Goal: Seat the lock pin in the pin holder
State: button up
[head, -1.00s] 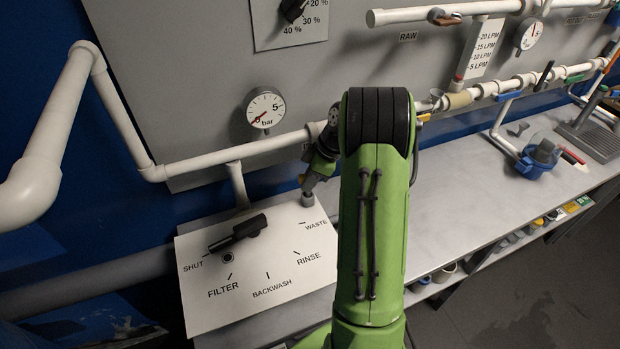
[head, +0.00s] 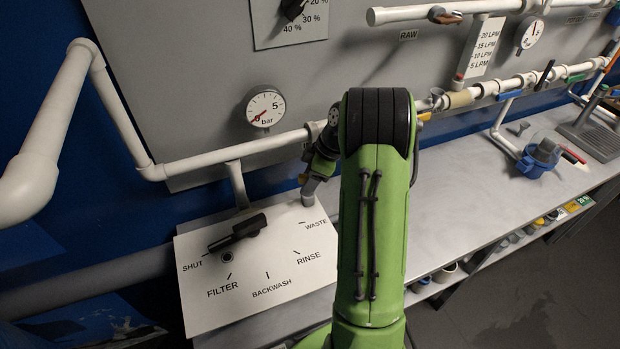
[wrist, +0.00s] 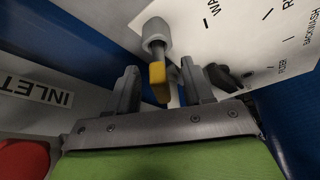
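The lock pin, with a flat yellow grip (wrist: 157,82), is in the wrist view between my fingers. Its thin dark shaft runs up to a round grey pin holder (wrist: 154,33) and its end is hidden inside the holder's mouth. How deep it sits I cannot tell. In the head view the holder (head: 306,199) stands near the WASTE mark, with a small bit of yellow above it. My gripper (wrist: 160,68) is open, a finger on each side of the yellow grip with a gap on both sides. In the head view my arm hides most of it.
A white valve plate (head: 205,300) with a black handle (head: 238,232) lies left of my arm. A white pipe (head: 235,150) and a pressure gauge (head: 265,107) are behind. The grey bench (head: 455,200) to the right has clear room.

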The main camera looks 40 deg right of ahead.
jog(key=shift+r, duration=0.15)
jog(key=p+v, duration=0.4)
jog(key=v, duration=1.1)
jog(key=shift+s+r+p, duration=0.25)
jog(key=shift+p, duration=0.1)
jog(key=s+a+r+m+h, duration=0.15)
jog(key=a+r, duration=0.25)
jog(key=a, duration=0.5)
jog(key=s+a+r+m, duration=0.2)
jog(key=a+r, duration=0.2)
jog(key=a, duration=0.5)
jog(key=s+a+f+m+t+h, duration=0.1)
jog(key=s+a+m, duration=0.1)
jog(key=s, duration=0.5)
jog(key=s+a+f+m+t, duration=0.1)
jog(key=s+a+f+m, duration=0.1)
jog(key=s, duration=0.6)
jog(key=shift+a+m+t+h, duration=0.35)
jog(key=shift+a+m, duration=0.4)
jog(key=shift+a, duration=0.45)
